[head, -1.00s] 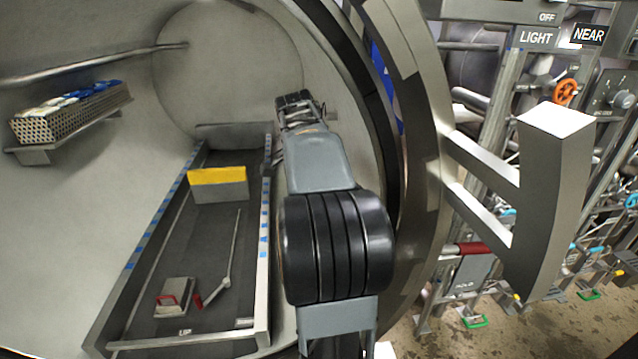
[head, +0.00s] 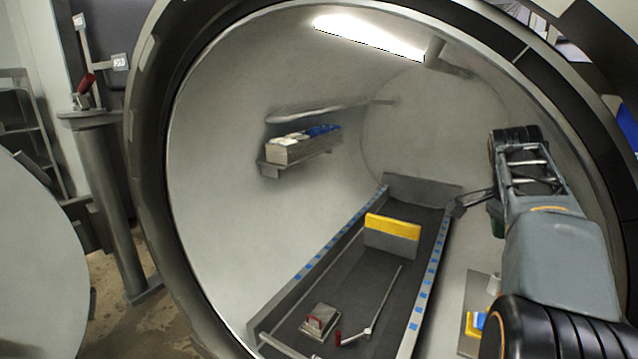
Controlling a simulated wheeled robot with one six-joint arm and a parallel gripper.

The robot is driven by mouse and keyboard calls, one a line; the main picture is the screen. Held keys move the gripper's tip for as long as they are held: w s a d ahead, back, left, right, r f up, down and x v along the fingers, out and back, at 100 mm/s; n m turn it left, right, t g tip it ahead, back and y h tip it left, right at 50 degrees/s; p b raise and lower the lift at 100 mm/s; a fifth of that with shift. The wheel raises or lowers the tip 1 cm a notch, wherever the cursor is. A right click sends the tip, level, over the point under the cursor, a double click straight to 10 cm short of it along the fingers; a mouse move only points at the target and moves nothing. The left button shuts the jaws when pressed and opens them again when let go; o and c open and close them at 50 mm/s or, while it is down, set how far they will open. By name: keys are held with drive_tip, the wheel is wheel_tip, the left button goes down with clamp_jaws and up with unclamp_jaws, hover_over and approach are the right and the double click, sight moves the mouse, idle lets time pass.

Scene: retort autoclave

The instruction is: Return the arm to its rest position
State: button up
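My arm comes in from the lower right in the head view and reaches into the round autoclave chamber (head: 225,190). Its far joint is raised near the chamber's right wall. What looks like my gripper (head: 460,206) is a small dark shape left of the arm, beside the right rail of the long tray. It is too small and partly hidden to show whether its fingers are open or hold anything, or whether it touches the rail.
The long dark tray (head: 385,285) has blue-marked rails. A basket of packets (head: 290,153) sits on the left wall shelf. The chamber's rim (head: 142,150) surrounds the opening.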

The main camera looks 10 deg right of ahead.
drive_tip(key=w+a+f+n+t+y+p, duration=0.1)
drive_tip(key=w+a+f+n+t+p, duration=0.15)
drive_tip(key=a+f+n+p, duration=0.65)
drive_tip(key=s+a+r+n+p, duration=0.1)
drive_tip(key=s+a+n+p, duration=0.1)
drive_tip(key=a, duration=0.4)
drive_tip(key=s+a+r+n+t+y+p, duration=0.1)
drive_tip(key=s+a+r+n+p, duration=0.1)
drive_tip(key=s+a+n+p, duration=0.1)
drive_tip(key=s+a+r+n+y+p, duration=0.1)
drive_tip(key=s+a+n, duration=0.3)
drive_tip(key=a, duration=0.5)
drive_tip(key=shift+a+r+n+t+p, duration=0.25)
drive_tip(key=shift+r+n+t+p, duration=0.1)
drive_tip(key=shift+r+n+p, duration=0.45)
drive_tip(key=shift+f, duration=0.15)
